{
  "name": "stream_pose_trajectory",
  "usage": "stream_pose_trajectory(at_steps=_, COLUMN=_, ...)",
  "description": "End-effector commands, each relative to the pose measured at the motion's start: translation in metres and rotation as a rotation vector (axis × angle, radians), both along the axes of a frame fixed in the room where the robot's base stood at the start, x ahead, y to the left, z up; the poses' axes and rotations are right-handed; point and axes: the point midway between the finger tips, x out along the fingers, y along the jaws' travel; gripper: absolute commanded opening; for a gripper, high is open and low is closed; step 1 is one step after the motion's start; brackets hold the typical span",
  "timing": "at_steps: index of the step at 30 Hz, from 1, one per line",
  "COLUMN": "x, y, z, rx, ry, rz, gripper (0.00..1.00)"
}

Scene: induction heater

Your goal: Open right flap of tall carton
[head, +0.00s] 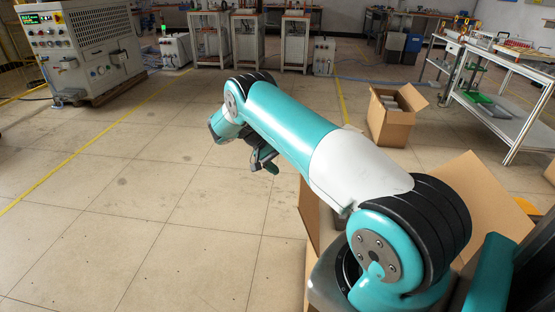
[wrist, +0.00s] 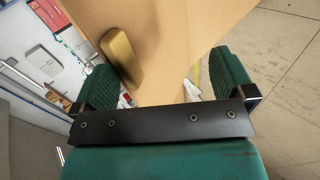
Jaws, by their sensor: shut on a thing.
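The tall carton (head: 312,215) stands at the lower right of the head view, largely hidden behind my arm. A large cardboard flap (head: 462,195) stands up on it, and another piece of cardboard shows at the right edge. My gripper (head: 265,163) is at the far end of the arm, left of the carton in the picture, with its fingertips partly hidden. Which flap this is cannot be told. A brass-coloured block (wrist: 119,56) shows against the cardboard.
A smaller open carton (head: 390,125) stands on the floor behind. A metal workbench (head: 510,100) is at the right, and a control cabinet (head: 85,50) is at the back left. The tiled floor at the left and centre is clear.

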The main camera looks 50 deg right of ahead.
Motion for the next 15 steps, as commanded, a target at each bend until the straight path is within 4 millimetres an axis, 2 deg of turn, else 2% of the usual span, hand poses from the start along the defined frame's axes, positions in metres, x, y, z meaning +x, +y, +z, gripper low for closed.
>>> stream_pose_trajectory(at_steps=1, x=-0.012, y=-0.002, z=-0.023, rx=0.026, ry=0.036, rz=0.002, gripper=0.81)
stream_pose_trajectory(at_steps=5, x=-0.011, y=0.0, z=-0.011, rx=0.022, ry=0.035, rz=0.002, gripper=0.81)
stream_pose_trajectory(at_steps=7, x=-0.01, y=0.002, z=0.002, rx=0.017, ry=0.032, rz=0.003, gripper=0.8)
stream_pose_trajectory(at_steps=8, x=-0.01, y=0.003, z=0.009, rx=0.016, ry=0.032, rz=0.004, gripper=0.76)
stream_pose_trajectory(at_steps=10, x=-0.008, y=0.007, z=0.029, rx=0.009, ry=0.028, rz=0.007, gripper=0.53)
stream_pose_trajectory(at_steps=15, x=-0.004, y=0.024, z=0.085, rx=-0.013, ry=0.017, rz=0.01, gripper=0.51)
